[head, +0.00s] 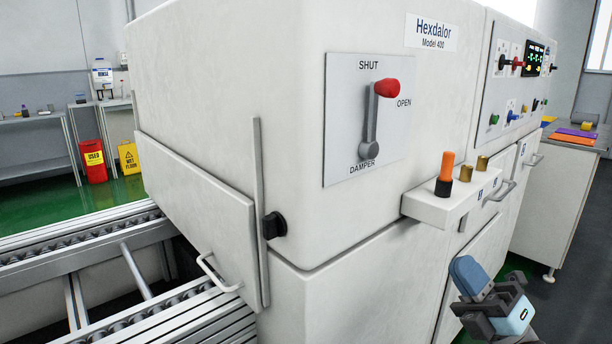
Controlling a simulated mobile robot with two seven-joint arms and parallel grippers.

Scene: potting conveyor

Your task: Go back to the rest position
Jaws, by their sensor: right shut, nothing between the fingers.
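My right gripper (480,291) is at the bottom right of the head view, shut and empty. It is in front of the lower part of the white Hexdalor machine (300,200), apart from the damper lever and the small shelf above. Its fingers are dark with blue parts, seen at an angle. My left gripper is not in view.
The damper lever (373,120) with a red knob points nearly up, leaning slightly towards OPEN. A small shelf (430,209) holds an orange-and-black piece (447,172) and brass pieces. A roller conveyor (90,245) is at left. A side counter (555,185) is at right.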

